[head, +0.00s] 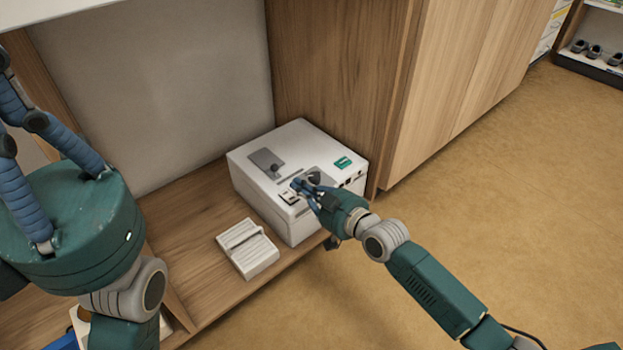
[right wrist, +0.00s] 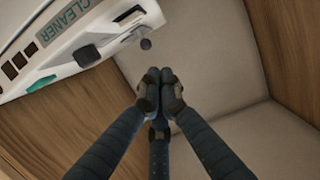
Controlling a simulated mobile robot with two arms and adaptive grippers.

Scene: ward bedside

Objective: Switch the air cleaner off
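The air cleaner (head: 308,138) is a white box on a low wooden shelf. It has a grey panel, a green mark and several small dark controls on top. My right gripper (head: 299,184) is at its near top edge, covering part of the controls.
A small white ridged block (head: 247,248) lies on the shelf (head: 185,215) left of the cleaner. A wooden cabinet side (head: 335,70) stands close behind the cleaner. The floor (head: 520,190) at the right is clear; shoes sit on a rack at the far right.

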